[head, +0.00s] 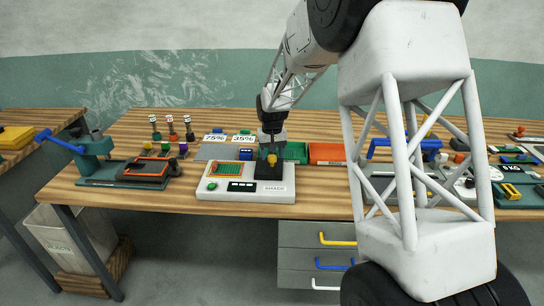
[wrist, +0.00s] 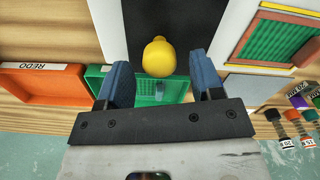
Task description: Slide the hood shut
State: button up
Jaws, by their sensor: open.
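The hood (head: 268,187) is a black block on the right part of a white device (head: 210,193). A yellow knob (head: 272,160) stands on it. In the wrist view the hood (wrist: 185,22) is a dark band with the yellow knob (wrist: 158,58) above it. A framed green netting piece (head: 222,168) lies uncovered on the device left of the hood. My gripper (head: 271,146) is over the hood, pointing down. In the wrist view my gripper (wrist: 161,66) is open, its blue fingers on either side of the knob with gaps showing.
Behind the device are a green tray (head: 296,151) and an orange-red tray (head: 326,152). Placards (head: 243,139) and several small stamps (head: 172,130) stand at the back left. A green vise-like tool (head: 100,160) is at left.

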jog(key=shift+f, duration=0.65)
grip_shut()
jog(key=shift+a, duration=0.1)
